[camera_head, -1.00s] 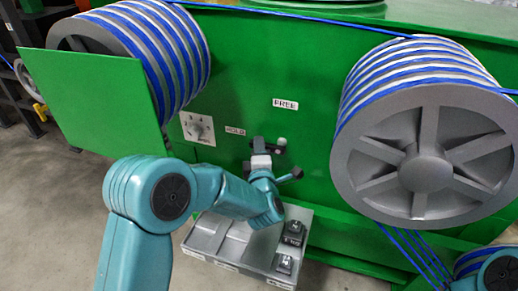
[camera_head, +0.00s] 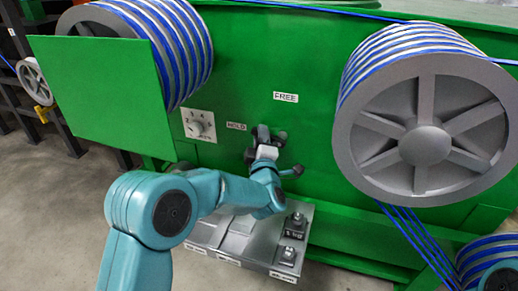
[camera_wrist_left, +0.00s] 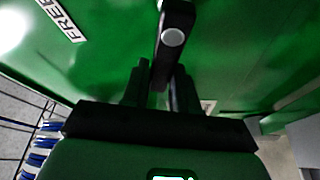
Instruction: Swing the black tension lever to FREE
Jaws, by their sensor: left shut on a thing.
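The black tension lever (camera_wrist_left: 170,60) shows in the left wrist view as a dark bar with a pale round cap, its lower part between my two fingers. In the head view the lever (camera_head: 280,138) is on the green panel, right of the HOLD label (camera_head: 236,126) and below the FREE label (camera_head: 286,97). My left gripper (camera_head: 262,137) is shut on the lever and hides most of it, so its exact angle is hard to tell. The gripper also shows in the left wrist view (camera_wrist_left: 160,85). My right gripper is out of view.
A large grey spool (camera_head: 425,140) with blue cable stands right of the lever, another (camera_head: 185,50) at upper left behind a green plate (camera_head: 98,90). A numbered dial (camera_head: 198,125) is left of HOLD. A grey tray (camera_head: 228,243) with weights (camera_head: 295,226) lies below.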

